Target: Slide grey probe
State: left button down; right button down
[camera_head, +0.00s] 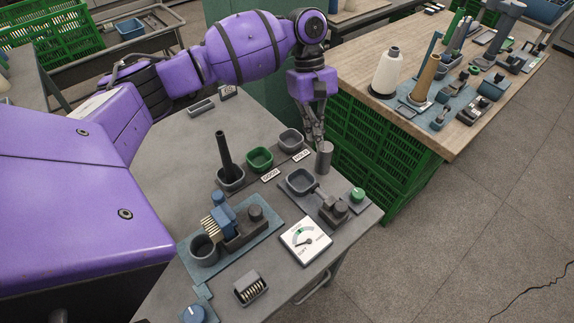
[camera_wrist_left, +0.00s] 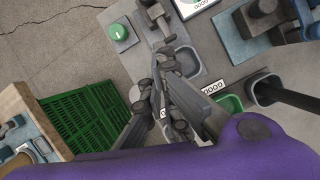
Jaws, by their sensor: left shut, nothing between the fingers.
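I cannot tell for certain which part is the grey probe. A dark grey block with a short arm (camera_head: 334,210) sits on the grey plate between the grey tray (camera_head: 300,194) and the green button (camera_head: 357,195). In the left wrist view the block (camera_wrist_left: 154,12) is at the top. A grey upright cylinder (camera_head: 325,158) stands behind the tray. My left gripper (camera_head: 318,138) points down, shut and empty, just above and behind the cylinder; whether they touch is unclear. It also shows in the left wrist view (camera_wrist_left: 164,98). My right gripper is out of view.
A white dial gauge (camera_head: 305,241) lies in front of the block. A green bin (camera_head: 260,158), a grey bin (camera_head: 291,140) and a dark upright rod (camera_head: 224,150) stand to the left. Green crates (camera_head: 375,155) and a wooden table (camera_head: 430,40) are at the right.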

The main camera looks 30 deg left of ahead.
aim_at(328, 204)
pick_arm(q)
jog(key=shift+n, duration=0.3)
jog(key=x, duration=0.9)
jog(key=shift+d+f, duration=0.25)
jog(key=shift+d, duration=0.2)
jog(key=s+d, duration=0.1)
jog(key=d, duration=0.1)
jog(key=shift+s+d+r, duration=0.1)
jog(key=shift+s+d, duration=0.55)
jog(key=shift+p, duration=0.3)
